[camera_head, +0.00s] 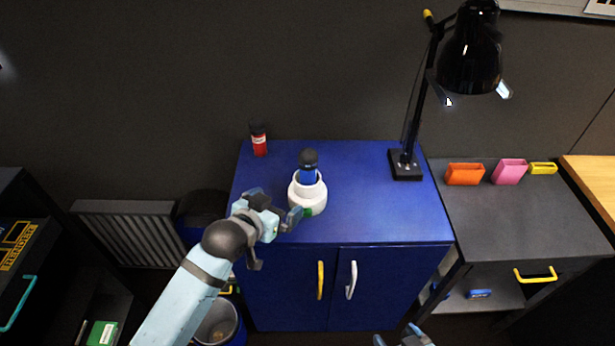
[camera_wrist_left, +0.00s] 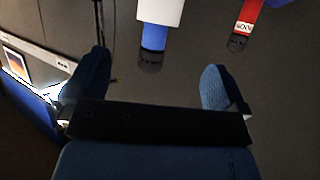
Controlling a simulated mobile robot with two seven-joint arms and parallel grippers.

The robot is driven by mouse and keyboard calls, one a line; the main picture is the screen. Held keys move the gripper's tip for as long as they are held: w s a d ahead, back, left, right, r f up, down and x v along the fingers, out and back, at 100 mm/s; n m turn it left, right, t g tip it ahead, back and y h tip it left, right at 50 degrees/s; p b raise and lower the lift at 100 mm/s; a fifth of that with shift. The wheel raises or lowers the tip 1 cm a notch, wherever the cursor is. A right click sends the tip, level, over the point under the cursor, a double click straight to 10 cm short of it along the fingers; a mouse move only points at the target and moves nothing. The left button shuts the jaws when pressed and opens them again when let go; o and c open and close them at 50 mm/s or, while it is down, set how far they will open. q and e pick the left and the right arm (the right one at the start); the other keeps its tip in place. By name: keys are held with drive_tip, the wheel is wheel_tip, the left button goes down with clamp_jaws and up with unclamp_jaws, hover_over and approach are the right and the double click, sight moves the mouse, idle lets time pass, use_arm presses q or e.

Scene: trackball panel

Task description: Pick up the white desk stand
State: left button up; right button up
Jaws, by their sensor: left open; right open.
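The white desk stand (camera_head: 307,199) is a round white piece standing on the blue cabinet's top. A blue bottle with a black cap (camera_head: 309,166) stands upright in it. In the left wrist view the stand (camera_wrist_left: 160,12) is cut off at the top edge, with the blue bottle (camera_wrist_left: 154,38) below it. My left gripper (camera_head: 276,210) is just left of the stand, close to it; whether they touch is unclear. Its fingers (camera_wrist_left: 155,82) are apart with nothing between them. My right gripper (camera_head: 405,340) shows only partly at the bottom edge, away from the stand.
A red bottle (camera_head: 259,140) stands at the cabinet's back left. A black desk lamp (camera_head: 405,166) stands at its back right. The blue cabinet top (camera_head: 370,215) is clear right of the stand. A grey side table (camera_head: 520,215) holds orange, pink and yellow holders.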

sight(303, 181)
use_arm(q)
drive_tip(key=x, duration=0.2)
drive_tip(key=r+x, duration=0.1)
drive_tip(key=x, duration=0.5)
drive_tip(key=shift+w+d+r, duration=0.25)
drive_tip(key=shift+w+d, duration=0.05)
drive_tip(key=shift+w, duration=0.15)
drive_tip(key=x, duration=0.5)
drive_tip(key=shift+w+d+f+p, duration=0.15)
drive_tip(key=shift+w+f+p, duration=0.1)
drive_tip(key=shift+f+p, duration=0.1)
drive_tip(key=shift+r, duration=0.15)
drive_tip(key=c, duration=0.9)
